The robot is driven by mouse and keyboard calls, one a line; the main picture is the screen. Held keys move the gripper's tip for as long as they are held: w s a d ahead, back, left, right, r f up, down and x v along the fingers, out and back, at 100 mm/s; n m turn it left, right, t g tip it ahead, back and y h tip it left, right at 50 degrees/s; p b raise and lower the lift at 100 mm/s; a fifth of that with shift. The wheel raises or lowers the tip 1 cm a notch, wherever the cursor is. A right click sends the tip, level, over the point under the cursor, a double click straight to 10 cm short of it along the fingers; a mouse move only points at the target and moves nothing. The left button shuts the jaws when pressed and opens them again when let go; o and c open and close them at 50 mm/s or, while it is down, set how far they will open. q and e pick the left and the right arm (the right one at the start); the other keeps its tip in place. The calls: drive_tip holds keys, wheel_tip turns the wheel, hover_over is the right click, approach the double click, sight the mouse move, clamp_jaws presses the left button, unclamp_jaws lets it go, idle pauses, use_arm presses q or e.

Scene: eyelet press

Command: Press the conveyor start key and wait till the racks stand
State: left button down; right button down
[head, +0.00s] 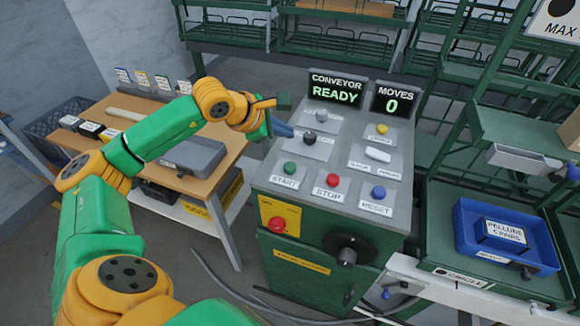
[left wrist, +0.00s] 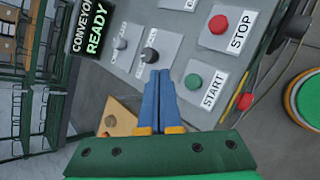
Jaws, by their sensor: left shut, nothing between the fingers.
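The green start key (head: 290,167) sits on the sloped grey top of the conveyor console, above a START label. It also shows in the left wrist view (left wrist: 193,81), to the right of my blue fingertips. The console display (head: 335,91) reads CONVEYOR READY. My left gripper (head: 290,131) is shut and empty over the console's upper left, near a dark selector knob (head: 309,136). In the left wrist view its fingertips (left wrist: 157,75) appear close to that knob; I cannot tell whether they touch. The racks (head: 340,35) stand behind the console. My right gripper is not in view.
A red stop key (head: 333,180) and a blue reset key (head: 378,192) sit beside the start key. A red emergency button (head: 277,224) is on the console's front. A wooden bench (head: 225,150) stands left, a blue tray (head: 470,235) right. The MOVES display (head: 392,100) reads 0.

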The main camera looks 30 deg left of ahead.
sight(286, 168)
use_arm(q)
wheel_tip(286, 168, down, 8)
drive_tip(key=b, duration=0.6)
drive_tip(key=shift+r, duration=0.1)
idle(1.5)
drive_tip(key=shift+f+b, duration=0.35)
drive_tip(key=shift+b, duration=0.1)
